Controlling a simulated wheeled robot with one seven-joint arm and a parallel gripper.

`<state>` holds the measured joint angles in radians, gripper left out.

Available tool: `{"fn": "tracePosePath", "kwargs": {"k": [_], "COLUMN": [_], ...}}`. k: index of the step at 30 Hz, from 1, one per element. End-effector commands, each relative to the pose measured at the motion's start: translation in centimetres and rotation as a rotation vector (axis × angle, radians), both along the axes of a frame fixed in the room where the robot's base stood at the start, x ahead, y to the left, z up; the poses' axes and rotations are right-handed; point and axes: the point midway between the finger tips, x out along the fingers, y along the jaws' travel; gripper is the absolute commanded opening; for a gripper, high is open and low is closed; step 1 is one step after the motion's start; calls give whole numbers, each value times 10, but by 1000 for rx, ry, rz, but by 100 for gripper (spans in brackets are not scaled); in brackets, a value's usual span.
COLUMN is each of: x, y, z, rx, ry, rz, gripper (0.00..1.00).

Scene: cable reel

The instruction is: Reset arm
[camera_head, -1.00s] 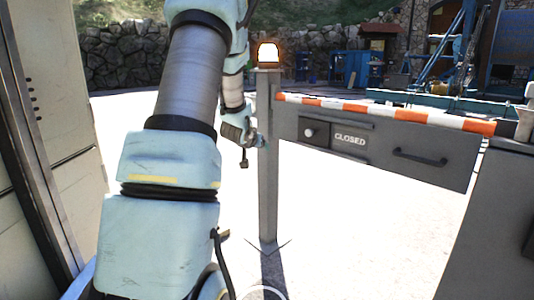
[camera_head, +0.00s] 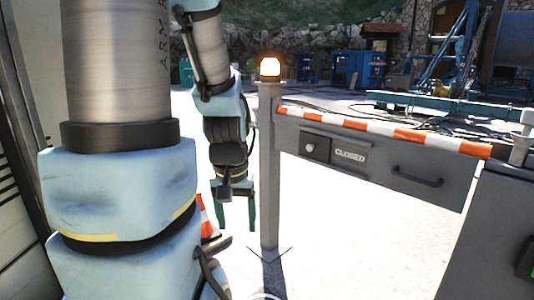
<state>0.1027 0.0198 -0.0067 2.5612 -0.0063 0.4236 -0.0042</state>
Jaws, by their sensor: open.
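My arm fills the left of the view, folded, with its forearm hanging down. My gripper (camera_head: 236,208) points downward, its two dark green fingers apart, with nothing between them. It hangs just left of the grey post (camera_head: 268,175), above the bright ground. I cannot tell how near it is to the post.
A grey gate (camera_head: 375,165) with a red-and-white striped top, a CLOSED sign, a knob and a handle spans the right. A lit lamp (camera_head: 270,67) tops the post. An orange cone (camera_head: 207,218) stands behind my arm. Pale ground (camera_head: 345,245) is open below the gate.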

Motion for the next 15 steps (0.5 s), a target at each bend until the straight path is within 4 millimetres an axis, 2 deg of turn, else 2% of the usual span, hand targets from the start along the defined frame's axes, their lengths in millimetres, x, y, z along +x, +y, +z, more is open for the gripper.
{"fn": "tracePosePath", "kwargs": {"k": [1,6,10,15], "x": [0,1,1,1], "y": [0,0,0,0], "z": [29,82,113,133], "rx": [0,0,0,0], "ry": [-1,-1,-1,-1], "rz": [0,0,0,0], "gripper": [71,71,71,71]}}
